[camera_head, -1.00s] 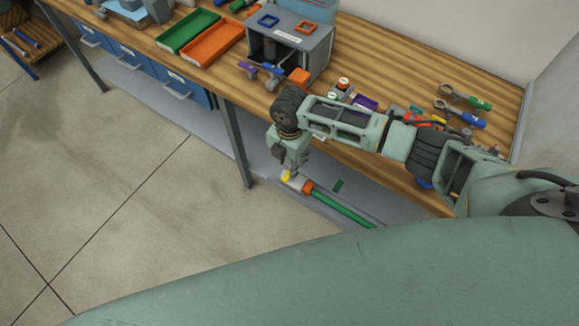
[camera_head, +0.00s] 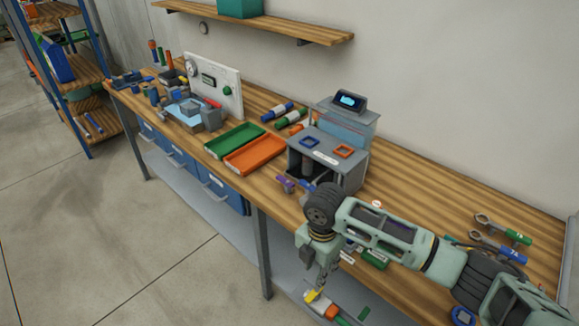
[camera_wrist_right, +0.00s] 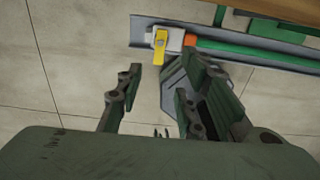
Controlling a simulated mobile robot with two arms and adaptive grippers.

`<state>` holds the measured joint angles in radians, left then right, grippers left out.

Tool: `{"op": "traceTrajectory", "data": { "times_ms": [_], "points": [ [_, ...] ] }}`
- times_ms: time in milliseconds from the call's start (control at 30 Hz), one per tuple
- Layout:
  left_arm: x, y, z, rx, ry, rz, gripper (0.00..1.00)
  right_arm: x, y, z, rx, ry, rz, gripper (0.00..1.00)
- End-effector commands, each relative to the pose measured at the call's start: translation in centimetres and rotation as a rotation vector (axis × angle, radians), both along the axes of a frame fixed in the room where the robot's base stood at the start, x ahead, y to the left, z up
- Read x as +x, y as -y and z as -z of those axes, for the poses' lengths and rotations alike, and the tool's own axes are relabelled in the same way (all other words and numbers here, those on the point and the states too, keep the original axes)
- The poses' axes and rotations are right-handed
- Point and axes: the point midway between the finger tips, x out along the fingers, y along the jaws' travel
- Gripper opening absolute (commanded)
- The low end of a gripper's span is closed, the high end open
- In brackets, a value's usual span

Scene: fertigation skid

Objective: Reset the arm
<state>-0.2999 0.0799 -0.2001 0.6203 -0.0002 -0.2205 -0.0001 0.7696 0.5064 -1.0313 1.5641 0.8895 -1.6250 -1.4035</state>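My right arm (camera_head: 390,232) comes in from the right over the front of the wooden bench, bent downward at the wrist. My right gripper (camera_wrist_right: 158,92) points down past the bench's front edge; in the wrist view its fingers stand apart with nothing held between them. In the head view the gripper (camera_head: 322,278) is small and its fingers are hard to make out. Beyond the fingers is a pale valve with a yellow handle (camera_wrist_right: 160,46), an orange collar (camera_wrist_right: 190,40) and a green pipe (camera_wrist_right: 250,52). My left gripper is out of view.
The bench (camera_head: 440,190) carries a grey device with a display (camera_head: 350,101), green (camera_head: 235,138) and orange (camera_head: 255,154) trays, and wrenches (camera_head: 500,230) at right. A grey lower shelf (camera_head: 195,205) runs beneath. The floor (camera_head: 80,230) in front is clear.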

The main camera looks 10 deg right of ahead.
Motion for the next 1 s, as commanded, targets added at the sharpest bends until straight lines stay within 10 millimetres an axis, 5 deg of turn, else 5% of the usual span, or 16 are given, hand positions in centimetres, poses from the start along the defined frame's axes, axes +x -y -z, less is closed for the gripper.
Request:
{"op": "traceTrajectory", "data": {
  "times_ms": [133,267,400,533,667,1000],
  "points": [
    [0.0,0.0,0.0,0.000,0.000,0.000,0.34,-0.5,-0.6,0.3,0.012,0.001,0.013,0.34],
    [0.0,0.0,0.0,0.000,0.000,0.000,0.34,-3.1,-3.4,1.4,0.074,0.007,0.102,0.34],
    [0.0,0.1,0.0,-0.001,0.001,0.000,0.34,-7.1,-7.3,2.1,0.193,0.021,0.337,0.34],
    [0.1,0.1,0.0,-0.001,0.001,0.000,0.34,-10.2,-8.8,1.8,0.297,0.027,0.639,0.34],
    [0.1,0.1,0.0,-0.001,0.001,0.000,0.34,-12.9,-7.8,1.2,0.369,0.028,0.988,0.34],
    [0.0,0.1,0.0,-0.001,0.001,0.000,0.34,-18.1,-0.8,0.3,0.387,0.075,1.656,0.34]
  ]
}}
